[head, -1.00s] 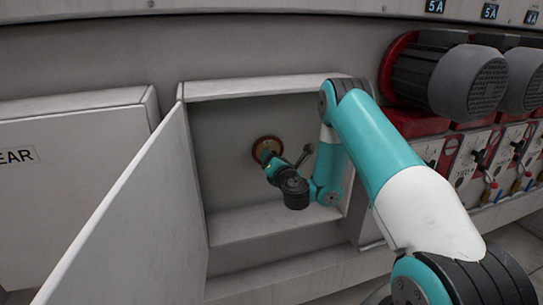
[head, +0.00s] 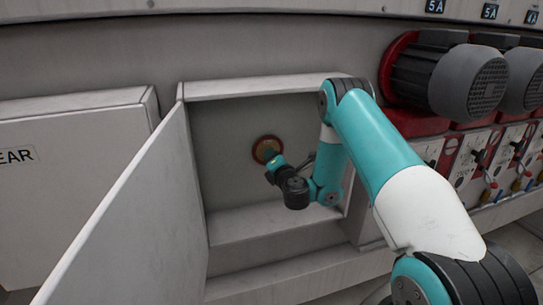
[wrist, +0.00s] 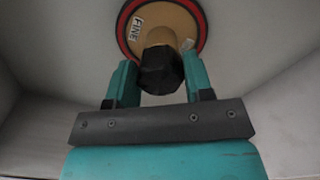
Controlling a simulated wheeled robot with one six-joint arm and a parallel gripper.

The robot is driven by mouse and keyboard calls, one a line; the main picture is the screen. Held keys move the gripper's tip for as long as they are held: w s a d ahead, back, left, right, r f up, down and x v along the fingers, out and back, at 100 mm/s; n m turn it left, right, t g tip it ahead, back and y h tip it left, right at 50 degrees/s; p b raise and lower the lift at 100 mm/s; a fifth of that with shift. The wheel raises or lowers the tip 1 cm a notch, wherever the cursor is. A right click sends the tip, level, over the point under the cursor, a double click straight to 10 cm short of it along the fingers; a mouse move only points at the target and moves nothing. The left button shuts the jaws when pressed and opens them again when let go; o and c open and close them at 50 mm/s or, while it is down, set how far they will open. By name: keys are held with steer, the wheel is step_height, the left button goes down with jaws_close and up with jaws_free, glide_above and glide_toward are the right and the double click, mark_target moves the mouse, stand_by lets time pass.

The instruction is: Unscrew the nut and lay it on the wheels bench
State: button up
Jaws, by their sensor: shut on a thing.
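The nut (wrist: 160,72) is a black, faceted piece at the centre of the wrist view, in front of a tan hub. Behind it is a round tan wheel (wrist: 186,20) with a red rim and a "FINE" label. My gripper (wrist: 158,66) has its two teal fingers shut on the nut, one on each side. In the head view, the wheel (head: 266,143) is on the back wall of the open cabinet, and my gripper (head: 271,160) is right in front of it. The nut is too small and hidden to make out there. The wheels bench is not in view.
The cabinet (head: 225,230) has side walls and a ledge around my wrist. Its open door (head: 140,220) stands out at the left. Red-mounted motors (head: 450,75) and a panel of levers (head: 480,160) are at the right.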

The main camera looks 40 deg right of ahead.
steer(key=n, duration=0.3)
steer(key=shift+n, duration=0.3)
steer(key=n, duration=0.4)
steer(key=shift+n+b, duration=0.4)
steer(key=n, duration=0.8)
steer(key=shift+n, duration=0.4)
steer(key=shift+s+a+b, duration=0.2)
steer(key=shift+s+b, duration=0.4)
steer(key=shift+b, duration=0.7)
steer(key=shift+s, duration=0.1)
